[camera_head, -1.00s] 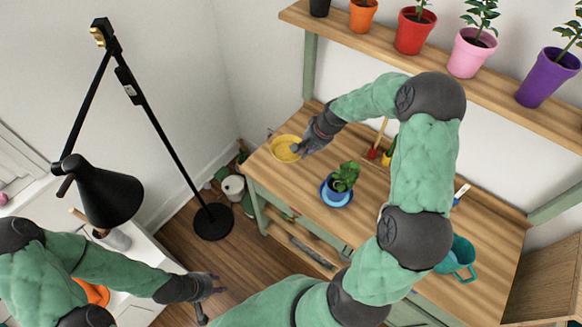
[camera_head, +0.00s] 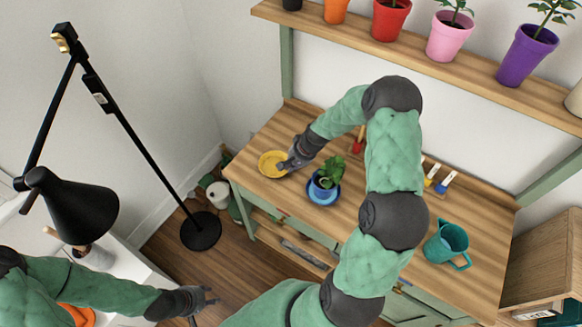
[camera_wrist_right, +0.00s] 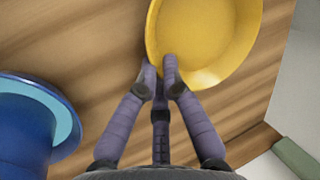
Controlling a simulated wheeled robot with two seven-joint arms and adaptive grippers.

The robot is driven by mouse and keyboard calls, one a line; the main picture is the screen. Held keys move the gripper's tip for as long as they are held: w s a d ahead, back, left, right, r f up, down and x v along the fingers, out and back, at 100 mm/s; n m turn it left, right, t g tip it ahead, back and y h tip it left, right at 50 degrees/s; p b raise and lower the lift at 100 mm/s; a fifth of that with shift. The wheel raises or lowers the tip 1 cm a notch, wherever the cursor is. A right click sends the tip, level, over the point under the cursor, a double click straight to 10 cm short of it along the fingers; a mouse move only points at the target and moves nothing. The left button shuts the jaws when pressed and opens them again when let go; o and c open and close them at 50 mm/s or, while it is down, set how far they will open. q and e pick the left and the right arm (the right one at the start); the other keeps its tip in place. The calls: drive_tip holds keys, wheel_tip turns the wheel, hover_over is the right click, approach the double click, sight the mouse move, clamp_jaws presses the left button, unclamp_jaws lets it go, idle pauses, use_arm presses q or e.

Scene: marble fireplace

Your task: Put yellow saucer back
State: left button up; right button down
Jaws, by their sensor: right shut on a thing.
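The yellow saucer (camera_head: 271,163) is at the left end of the wooden potting table (camera_head: 262,196), left of a blue pot with a green plant (camera_head: 327,178). My right gripper (camera_head: 288,165) is shut on the saucer's right rim. In the right wrist view the two fingertips (camera_wrist_right: 159,68) pinch the edge of the saucer (camera_wrist_right: 208,35), which looks nearly level. I cannot tell whether it touches the tabletop. My left gripper (camera_head: 207,302) is empty, low at the left over the floor; its fingers look spread.
The blue pot stands on a blue saucer (camera_head: 322,197) close to the right of my right gripper. A teal watering can (camera_head: 446,244) and small tools (camera_head: 440,180) are on the table's right part. A shelf of potted plants (camera_head: 420,52) runs above. A black lamp (camera_head: 75,204) stands left.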

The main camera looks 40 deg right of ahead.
drive_tip(key=shift+f, duration=0.1)
drive_tip(key=c, duration=1.4)
unclamp_jaws()
drive_tip(key=shift+r, duration=0.45)
drive_tip(key=p+v, duration=0.3)
drive_tip(key=v, duration=0.8)
drive_tip(key=shift+s+r, duration=0.15)
drive_tip(key=shift+r, duration=0.05)
drive_tip(key=shift+d, duration=0.1)
